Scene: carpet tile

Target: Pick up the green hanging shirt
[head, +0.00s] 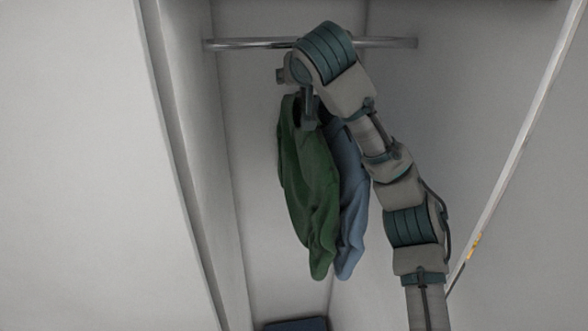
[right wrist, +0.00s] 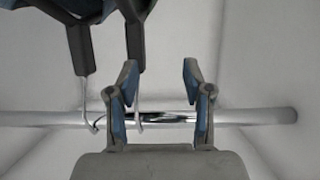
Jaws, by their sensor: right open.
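The green shirt (head: 308,190) hangs below the rail (head: 235,44) in the head view, left of and partly in front of a blue shirt (head: 352,205). Its top is partly hidden by my right arm and gripper. In the right wrist view my right gripper (right wrist: 160,75) is open, its fingers pointing up the picture. The rail (right wrist: 245,117) crosses behind them. Two dark hangers with metal hooks show on the left; one hook (right wrist: 140,105) lies just inside the left finger in the picture. I cannot tell whether they touch. My left gripper is out of view.
The shirts hang in a narrow pale closet, with a side wall (head: 215,150) close on the left and another wall (head: 470,110) on the right. A dark blue object (head: 295,325) lies at the bottom. The rail is bare to the right in the wrist view.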

